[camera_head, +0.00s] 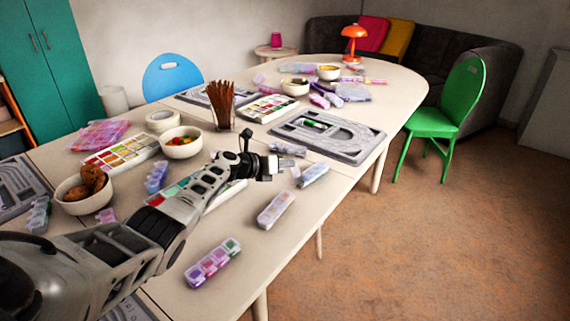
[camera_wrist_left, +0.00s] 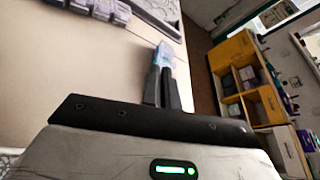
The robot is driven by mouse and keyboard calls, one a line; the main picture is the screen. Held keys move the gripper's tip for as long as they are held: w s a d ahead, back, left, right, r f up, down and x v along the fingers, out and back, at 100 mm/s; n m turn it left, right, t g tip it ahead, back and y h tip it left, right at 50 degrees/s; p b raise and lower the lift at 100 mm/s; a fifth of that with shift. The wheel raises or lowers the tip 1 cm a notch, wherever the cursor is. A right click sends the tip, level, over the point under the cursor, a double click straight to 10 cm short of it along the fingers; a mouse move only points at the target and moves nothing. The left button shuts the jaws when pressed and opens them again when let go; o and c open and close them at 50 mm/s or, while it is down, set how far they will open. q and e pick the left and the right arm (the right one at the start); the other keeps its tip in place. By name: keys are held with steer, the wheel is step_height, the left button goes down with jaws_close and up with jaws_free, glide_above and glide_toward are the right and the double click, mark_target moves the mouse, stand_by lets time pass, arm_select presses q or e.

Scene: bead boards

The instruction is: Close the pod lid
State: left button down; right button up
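Several clear bead pods with compartments lie on the pale table. One bluish pod (camera_head: 313,174) lies just right of my left gripper (camera_head: 272,167). A blue pod, likely the same one, shows just past the fingertips in the left wrist view (camera_wrist_left: 163,54). My left gripper's fingers (camera_wrist_left: 162,88) are side by side, with almost no gap and nothing clearly held between them. Whether they touch the pod, and how its lid stands, I cannot tell. Another pod (camera_head: 276,208) lies nearer the front edge, and one with purple and green beads (camera_head: 212,262) lies farther down. My right gripper is out of view.
A grey bead board (camera_head: 328,136) and a pod (camera_head: 287,149) lie beyond the gripper. A bowl of beads (camera_head: 181,142), a cup of brown sticks (camera_head: 221,105) and a bowl of brown food (camera_head: 84,190) stand left. The table's front edge is close to the pods.

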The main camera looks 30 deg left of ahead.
arm_select(q)
steer(key=shift+r+p, duration=0.1)
steer(key=shift+p, duration=0.2)
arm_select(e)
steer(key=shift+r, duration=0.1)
